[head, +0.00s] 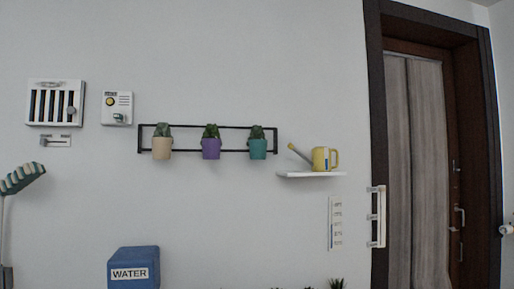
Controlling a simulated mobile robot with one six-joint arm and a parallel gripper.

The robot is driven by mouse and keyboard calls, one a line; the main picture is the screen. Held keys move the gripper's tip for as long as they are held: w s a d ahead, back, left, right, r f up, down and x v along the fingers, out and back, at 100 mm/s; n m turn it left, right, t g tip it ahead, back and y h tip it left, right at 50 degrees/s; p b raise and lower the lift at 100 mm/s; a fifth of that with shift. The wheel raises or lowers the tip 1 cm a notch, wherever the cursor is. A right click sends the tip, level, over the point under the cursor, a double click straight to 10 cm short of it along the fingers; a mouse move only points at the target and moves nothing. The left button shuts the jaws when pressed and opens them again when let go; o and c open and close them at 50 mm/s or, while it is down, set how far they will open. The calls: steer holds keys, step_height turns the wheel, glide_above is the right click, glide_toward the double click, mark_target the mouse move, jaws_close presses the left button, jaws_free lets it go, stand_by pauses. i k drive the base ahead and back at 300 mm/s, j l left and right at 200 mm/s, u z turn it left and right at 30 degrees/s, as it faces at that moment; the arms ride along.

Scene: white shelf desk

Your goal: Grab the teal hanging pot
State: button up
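The teal hanging pot (258,149) hangs at the right end of a black wall rail (228,127), with a green plant (257,132) in it. A purple pot (211,149) hangs at the middle of the rail and a cream pot (162,149) at its left end, each with a plant. My gripper is not in view.
A small white shelf (311,175) right of the teal pot holds a yellow watering can (322,159), its spout pointing left toward the pot. A blue box marked WATER (134,268) stands below. A dark-framed door (455,150) is at right. The wall under the pots is mostly clear.

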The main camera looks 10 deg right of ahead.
mark_target(258, 147)
steer(key=i+l+u, duration=0.15)
steer(key=i, duration=0.35)
steer(key=i+l+u, duration=0.1)
steer(key=i+l, duration=0.25)
steer(key=i+l+u, duration=0.15)
steer(key=i+l, duration=0.15)
steer(key=i, duration=0.25)
